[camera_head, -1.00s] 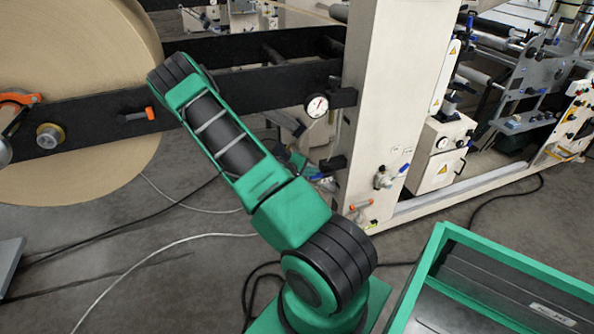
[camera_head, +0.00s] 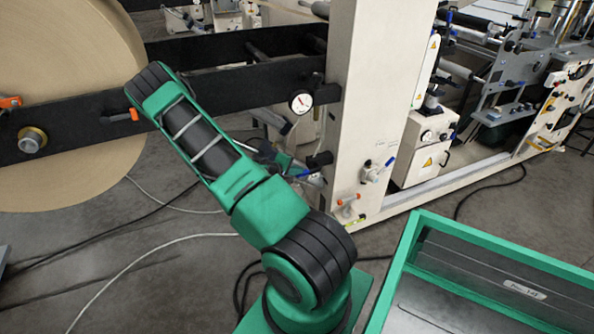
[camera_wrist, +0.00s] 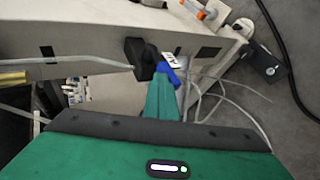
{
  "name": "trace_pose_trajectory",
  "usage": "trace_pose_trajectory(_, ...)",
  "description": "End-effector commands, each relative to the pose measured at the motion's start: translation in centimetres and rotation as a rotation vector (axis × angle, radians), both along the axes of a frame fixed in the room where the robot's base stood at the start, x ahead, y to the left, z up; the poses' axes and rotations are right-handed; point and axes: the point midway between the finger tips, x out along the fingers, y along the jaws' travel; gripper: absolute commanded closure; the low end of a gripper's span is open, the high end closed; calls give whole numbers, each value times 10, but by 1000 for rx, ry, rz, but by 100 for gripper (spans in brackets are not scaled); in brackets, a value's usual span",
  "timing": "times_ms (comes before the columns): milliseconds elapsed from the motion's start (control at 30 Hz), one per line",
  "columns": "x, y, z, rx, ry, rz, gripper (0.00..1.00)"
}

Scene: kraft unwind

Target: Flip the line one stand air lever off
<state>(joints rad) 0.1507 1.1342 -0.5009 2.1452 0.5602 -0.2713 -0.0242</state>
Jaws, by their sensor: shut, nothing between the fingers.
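In the wrist view my gripper (camera_wrist: 162,84) is shut and empty, its green fingers pointing at the cream machine stand. A blue lever (camera_wrist: 169,72) is right at the fingertips, touching or nearly so; I cannot tell which. Beside it are a black block (camera_wrist: 139,56) on the stand and a white tag (camera_wrist: 172,58), too small to read. In the head view my gripper (camera_head: 290,164) is partly hidden behind my arm, near the black block (camera_head: 320,160) on the left side of the stand (camera_head: 375,90). The lever's exact angle is unclear.
Another blue-handled valve (camera_head: 376,171) and an orange-handled one (camera_head: 347,205) sit on the stand's front. A gauge (camera_head: 301,102) is above the gripper. A large kraft roll (camera_head: 70,100) is at left. A green-rimmed bin (camera_head: 400,262) stands at lower right. Hoses cross the floor.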

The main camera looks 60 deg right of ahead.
Motion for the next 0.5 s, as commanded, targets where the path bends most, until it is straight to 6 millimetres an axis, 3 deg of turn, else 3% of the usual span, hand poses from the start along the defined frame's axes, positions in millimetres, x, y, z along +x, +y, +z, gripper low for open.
trace_pose_trajectory(33,3,5,-8,18,-6,5,100)
trace_pose_trajectory(167,4,5,-1,17,-7,5,100)
trace_pose_trajectory(400,2,3,41,2,-7,3,100)
trace_pose_trajectory(500,6,23,50,4,-2,6,100)
